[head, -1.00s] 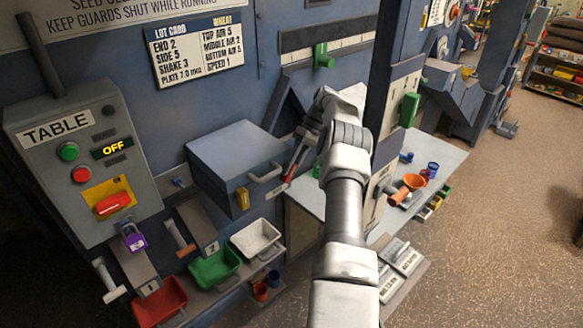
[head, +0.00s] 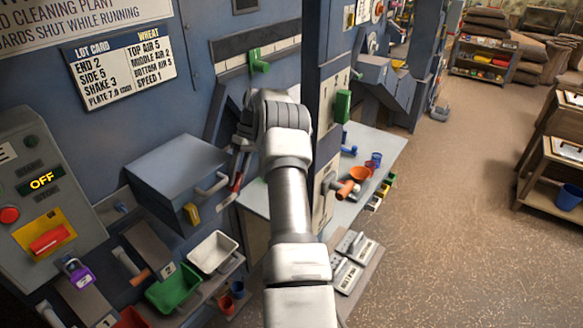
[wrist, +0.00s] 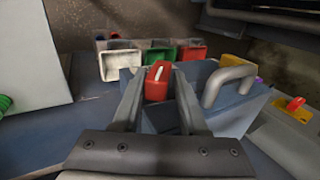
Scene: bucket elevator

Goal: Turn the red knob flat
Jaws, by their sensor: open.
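A red knob (head: 48,241) sits on a yellow plate (head: 27,236) on the grey control box at the left. Its bar lies slightly tilted from level. The wrist view shows a red knob on a yellow plate (wrist: 294,104) at the right edge. My gripper (head: 232,190) is beside the blue-grey box's handle, well right of the control box. In the wrist view my gripper (wrist: 158,78) is open. A red piece with a white stripe (wrist: 157,88) shows between its fingers; I cannot tell whether it touches them.
The blue-grey box (head: 175,170) with its handle (head: 213,185) juts out between my gripper and the control box (head: 45,190). A purple padlock (head: 77,272) hangs below the knob. White (head: 213,252) and green (head: 173,288) trays stand below. Open floor (head: 450,220) lies to the right.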

